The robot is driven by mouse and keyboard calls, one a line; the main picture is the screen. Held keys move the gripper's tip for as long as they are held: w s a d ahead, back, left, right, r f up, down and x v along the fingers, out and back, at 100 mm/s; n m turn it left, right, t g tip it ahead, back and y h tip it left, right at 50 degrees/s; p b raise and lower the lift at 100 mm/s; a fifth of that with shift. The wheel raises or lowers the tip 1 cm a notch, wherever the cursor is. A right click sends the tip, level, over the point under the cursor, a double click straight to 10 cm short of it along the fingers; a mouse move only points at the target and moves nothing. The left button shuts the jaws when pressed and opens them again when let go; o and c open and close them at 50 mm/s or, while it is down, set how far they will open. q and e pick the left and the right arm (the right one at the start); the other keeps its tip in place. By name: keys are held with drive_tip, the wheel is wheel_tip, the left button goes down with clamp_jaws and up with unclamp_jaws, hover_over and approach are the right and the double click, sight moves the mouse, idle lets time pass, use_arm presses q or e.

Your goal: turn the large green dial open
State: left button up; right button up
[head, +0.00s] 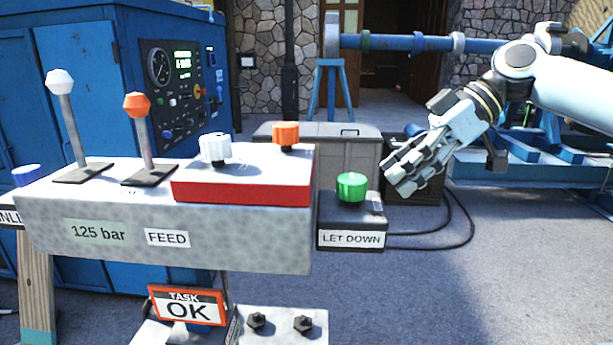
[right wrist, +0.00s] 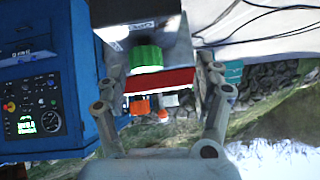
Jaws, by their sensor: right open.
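The large green dial (head: 351,187) stands on top of a small dark box labelled LET DOWN (head: 350,240), right of the grey control console. My right gripper (head: 400,182) is to the right of the dial, apart from it, with its fingers pointing down and left. In the right wrist view the green dial (right wrist: 147,58) shows between the two spread fingers of my right gripper (right wrist: 162,68), beyond their tips. The gripper is open and holds nothing. My left gripper is not in view.
The console (head: 270,235) carries a white-topped lever (head: 60,82), an orange-topped lever (head: 138,105), a white knob (head: 215,148) and an orange knob (head: 286,135). A TASK OK sign (head: 187,306) hangs below. Dark cables (head: 455,238) lie right of the box. Open floor is at front right.

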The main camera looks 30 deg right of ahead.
sight(353, 178)
wheel_tip(353, 178, up, 4)
drive_tip(key=w+d, duration=0.1)
drive_tip(key=shift+n+t+h, duration=0.3)
drive_tip(key=shift+h, duration=0.1)
drive_tip(key=p+x, duration=0.2)
drive_tip(key=x, duration=0.7)
drive_tip(key=shift+w+r+p, duration=0.15)
drive_tip(key=shift+w+p, duration=0.05)
drive_tip(key=shift+p, duration=0.15)
drive_tip(key=shift+w+a+f, duration=0.25)
drive_tip(key=shift+f, duration=0.25)
drive_tip(key=c, duration=1.2)
drive_tip(key=shift+o, duration=0.2)
